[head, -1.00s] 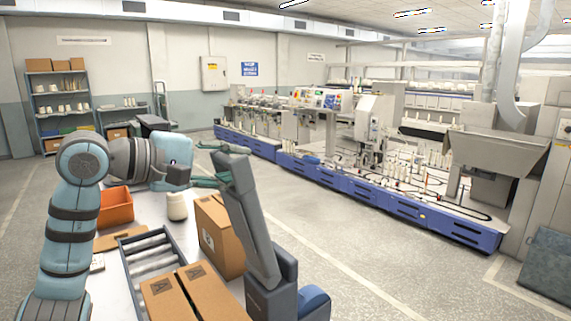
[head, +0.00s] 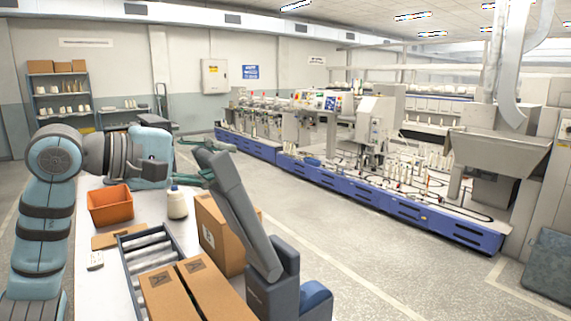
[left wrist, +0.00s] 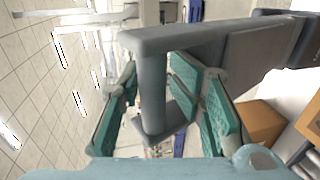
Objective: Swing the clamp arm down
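The grey clamp arm (head: 240,210) rises from a dark grey and blue base (head: 285,285) and leans up to the left, its upper end raised. My left gripper (head: 212,158) is at that upper end, one finger on either side of it. In the left wrist view, a grey crossbar (left wrist: 152,98) of the clamp arm lies between the teal finger pads of my left gripper (left wrist: 160,105). A gap shows on the left of the bar; contact on the right cannot be told. My right gripper is not in view.
A long blue-based machine (head: 340,178) stands beyond open floor.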

